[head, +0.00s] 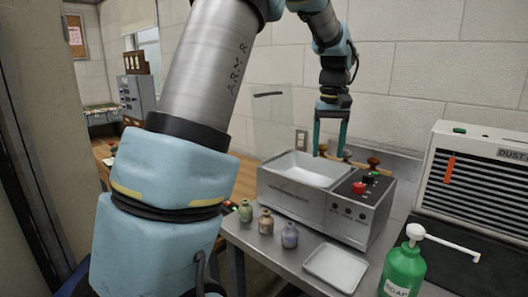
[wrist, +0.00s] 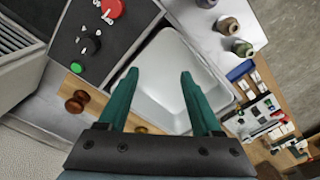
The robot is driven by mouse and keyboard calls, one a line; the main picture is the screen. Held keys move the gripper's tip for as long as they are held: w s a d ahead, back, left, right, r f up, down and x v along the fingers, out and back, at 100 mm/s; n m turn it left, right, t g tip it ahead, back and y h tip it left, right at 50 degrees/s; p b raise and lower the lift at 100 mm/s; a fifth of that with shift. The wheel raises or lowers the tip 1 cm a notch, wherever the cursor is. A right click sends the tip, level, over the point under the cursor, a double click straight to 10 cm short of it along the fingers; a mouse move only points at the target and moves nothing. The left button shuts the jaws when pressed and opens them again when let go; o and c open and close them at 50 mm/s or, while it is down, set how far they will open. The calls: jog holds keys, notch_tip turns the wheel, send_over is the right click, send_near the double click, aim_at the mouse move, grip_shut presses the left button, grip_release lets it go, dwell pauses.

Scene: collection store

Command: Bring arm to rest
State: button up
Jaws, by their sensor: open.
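My gripper (head: 329,151) hangs pointing down over the back part of a metal unit with a white basin (head: 305,170). Its two teal fingers are apart with nothing between them. In the wrist view my gripper (wrist: 158,74) also shows open, with the basin (wrist: 165,55) below and between the fingers. Whether the fingertips touch anything is hard to tell.

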jog(key=s+a+f, duration=0.4)
jog(key=a, duration=0.4)
jog(key=s+a+f, duration=0.4)
jog(key=s+a, duration=0.1)
jog(key=a, duration=0.3)
jog(key=s+a+f+t, duration=0.1)
jog(key=s+a+f, duration=0.3)
jog(key=a, duration=0.5)
jog(key=shift+s, duration=0.55)
jog(key=shift+c, duration=0.2)
